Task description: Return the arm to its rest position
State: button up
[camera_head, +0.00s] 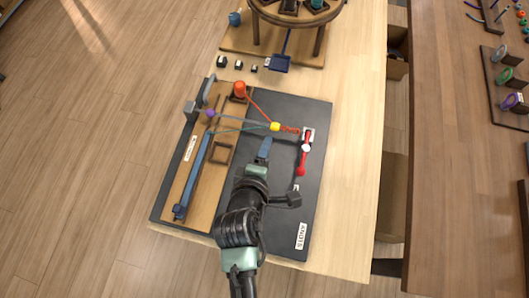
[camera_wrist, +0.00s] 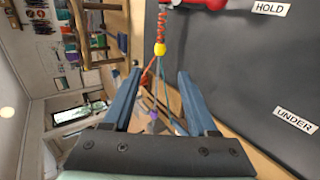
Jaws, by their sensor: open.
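My gripper (camera_head: 264,147) is over the black mat (camera_head: 285,220), just below the yellow piece (camera_head: 275,127) in the head view. In the wrist view, the two blue fingers of my gripper (camera_wrist: 160,74) stand apart. The yellow piece (camera_wrist: 160,49) shows beyond the fingertips, at the end of a short orange braid (camera_wrist: 161,25). Thin cords run from it; in the wrist view they pass between the fingers. I cannot tell whether any finger touches a cord. My arm reaches up from the bottom of the head view.
A wooden board (camera_head: 208,184) bears an orange bobbin (camera_head: 239,88), a purple bobbin (camera_head: 210,113) and a long blue bar (camera_head: 192,176). A red-and-white clamp (camera_head: 303,158) stands right of my gripper. A round wooden stand (camera_head: 319,40) is at the back. The mat's lower right is mostly clear.

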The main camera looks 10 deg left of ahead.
jog(key=shift+s+r, duration=0.2)
jog(key=shift+s, duration=0.05)
dwell(0.4)
jog(key=w+r+m+t, duration=0.3)
jog(key=w+r, duration=0.1)
jog(key=r, duration=0.8)
jog(key=w+r+m+t, duration=0.2)
jog(key=w+r+m, duration=0.2)
jog(key=r, duration=0.7)
jog(key=w+r+m+t, duration=0.3)
jog(key=w+r, duration=0.2)
jog(key=r, duration=0.7)
jog(key=s+d+r+m+t, duration=0.1)
jog(key=s+r+m+t, duration=0.1)
jog(key=r, duration=0.7)
jog(key=s+d+r+m+t, duration=0.2)
jog(key=s+r, duration=0.4)
jog(key=r, duration=0.4)
jog(key=s+d+r+m+t, duration=0.2)
jog(key=s+r+m+t, duration=0.1)
jog(key=r, duration=0.7)
jog(key=shift+s+d+r+m+t, duration=0.2)
jog(key=shift+s+r+m+t, duration=0.1)
jog(key=shift+s+t, duration=0.45)
jog(key=shift+f, duration=0.1)
jog(key=shift+c, duration=0.6)
